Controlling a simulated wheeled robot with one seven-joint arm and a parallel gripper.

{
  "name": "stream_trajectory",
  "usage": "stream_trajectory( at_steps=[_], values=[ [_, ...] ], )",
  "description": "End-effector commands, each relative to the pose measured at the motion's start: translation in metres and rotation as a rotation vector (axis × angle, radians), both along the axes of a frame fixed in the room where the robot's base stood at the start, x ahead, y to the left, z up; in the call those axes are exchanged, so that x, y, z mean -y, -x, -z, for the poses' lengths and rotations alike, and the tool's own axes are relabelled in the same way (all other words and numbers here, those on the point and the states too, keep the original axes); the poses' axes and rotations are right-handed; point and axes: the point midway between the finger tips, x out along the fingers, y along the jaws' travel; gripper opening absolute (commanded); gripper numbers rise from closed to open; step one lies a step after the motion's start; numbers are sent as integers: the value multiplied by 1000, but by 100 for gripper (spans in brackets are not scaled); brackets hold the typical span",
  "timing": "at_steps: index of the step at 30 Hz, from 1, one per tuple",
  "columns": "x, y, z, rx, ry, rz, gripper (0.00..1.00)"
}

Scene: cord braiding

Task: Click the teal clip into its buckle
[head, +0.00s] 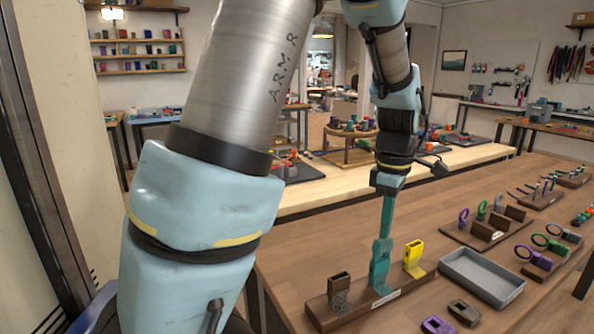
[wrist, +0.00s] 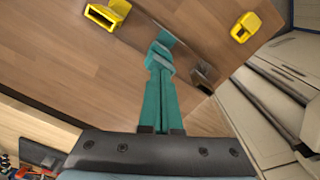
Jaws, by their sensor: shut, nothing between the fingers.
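My gripper (head: 384,238) points straight down with its long teal fingers shut and nothing held. Its tips are at the top of the teal buckle (head: 379,268), the middle one of a row on a dark wooden stand (head: 352,308). In the wrist view the shut fingers (wrist: 160,75) end at a teal piece (wrist: 160,52) in the same colour. The clip and the buckle cannot be told apart there, and I cannot tell how deep the clip sits or whether the fingertips touch it.
A brown buckle (head: 340,285) and a yellow buckle (head: 413,252) flank the teal one closely. A grey tray (head: 482,278) stands to the right. Purple (head: 437,325) and brown (head: 465,312) pieces lie in front. A loose yellow piece (wrist: 243,27) shows in the wrist view.

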Motion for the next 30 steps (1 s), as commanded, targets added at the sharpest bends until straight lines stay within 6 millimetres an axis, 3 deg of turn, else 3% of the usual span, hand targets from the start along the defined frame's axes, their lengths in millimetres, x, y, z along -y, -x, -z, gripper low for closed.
stream_trajectory(
  at_steps=[30],
  values=[
    [0,0,22,-1,-1,0,0]
  ],
)
